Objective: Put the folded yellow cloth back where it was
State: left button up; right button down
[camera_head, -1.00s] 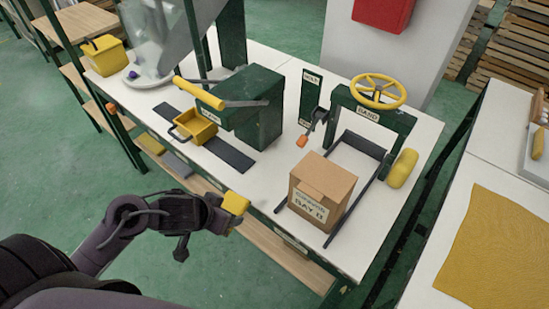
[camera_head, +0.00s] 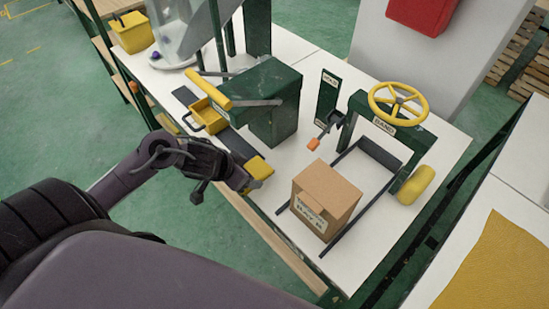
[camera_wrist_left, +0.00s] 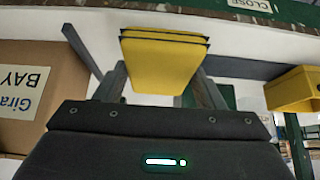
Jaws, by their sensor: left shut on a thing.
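The folded yellow cloth (camera_head: 258,168) is a small thick pad. My left gripper (camera_head: 246,182) is shut on it and holds it at the front edge of the white bench, left of the cardboard box. In the left wrist view the cloth (camera_wrist_left: 163,60) shows its folded layers between the two fingers (camera_wrist_left: 160,85). Whether the cloth touches the bench top I cannot tell. My right gripper is not in view.
A cardboard box (camera_head: 325,200) stands between dark rails right of the cloth. A yellow tray (camera_head: 208,115) and a green press (camera_head: 268,105) stand behind it. A yellow handwheel (camera_head: 398,103) is at the back right. A yellow sheet (camera_head: 492,268) lies on the right table.

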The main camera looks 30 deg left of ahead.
pick_arm(q)
jog(key=w+d, duration=0.1)
jog(key=w, duration=0.2)
jog(key=w+d, duration=0.1)
jog(key=w, duration=0.2)
jog(key=w+d, duration=0.1)
jog(key=w, duration=0.2)
jog(key=shift+w+d+p, duration=0.2)
jog(key=shift+w+p, duration=0.05)
jog(key=shift+p, duration=0.15)
jog(key=shift+f+b, duration=0.4)
jog(key=shift+f, duration=1.35)
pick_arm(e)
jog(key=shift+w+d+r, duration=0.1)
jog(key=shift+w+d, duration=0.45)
pick_arm(q)
jog(key=shift+f, duration=0.1)
jog(key=o, duration=0.9)
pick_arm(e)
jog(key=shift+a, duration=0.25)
